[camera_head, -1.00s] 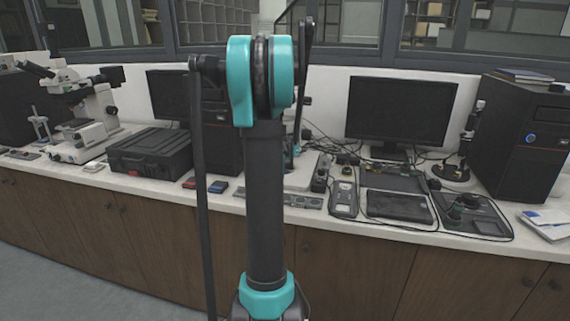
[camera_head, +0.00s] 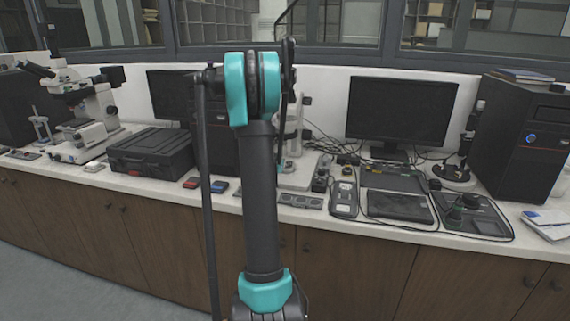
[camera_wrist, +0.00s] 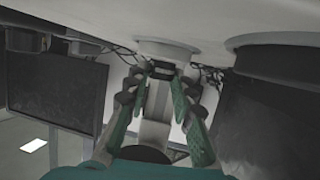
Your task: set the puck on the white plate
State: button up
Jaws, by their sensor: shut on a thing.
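My gripper (camera_wrist: 163,73) shows in the wrist view with its teal fingers closed in on a small dark piece, the puck (camera_wrist: 161,68), at their tips. A pale rounded form, seemingly the white plate (camera_wrist: 175,47), lies just beyond the puck; I cannot tell whether they touch.
A black case (camera_head: 150,152) and small red and blue boxes (camera_head: 219,187) stand left of my arm. A monitor (camera_head: 402,112), a black tablet-like device (camera_head: 400,206) and a computer tower (camera_head: 520,137) stand to the right. Cables lie behind, and the bench is crowded.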

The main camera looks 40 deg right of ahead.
jog(key=o, duration=1)
jog(key=shift+r, duration=0.1)
jog(key=v, duration=1.2)
jog(key=s+a+f+n+g+y, duration=0.1)
jog(key=s+a+f+n+y, duration=0.3)
jog(key=s+a, duration=0.3)
jog(key=s+a+f+n+y, duration=0.4)
jog(key=s+a, duration=0.4)
jog(key=a, duration=0.7)
jog(key=s+a+f+n+g+y, duration=0.1)
jog(key=s+a+f+n+y, duration=0.3)
jog(key=s+a, duration=0.4)
jog(key=shift+a+f+g, duration=0.15)
jog(key=shift+a+f, duration=0.15)
jog(key=shift+a, duration=0.5)
jog(key=shift+a+f+g, duration=0.15)
jog(key=shift+a+f, duration=0.1)
jog(key=shift+a, duration=0.6)
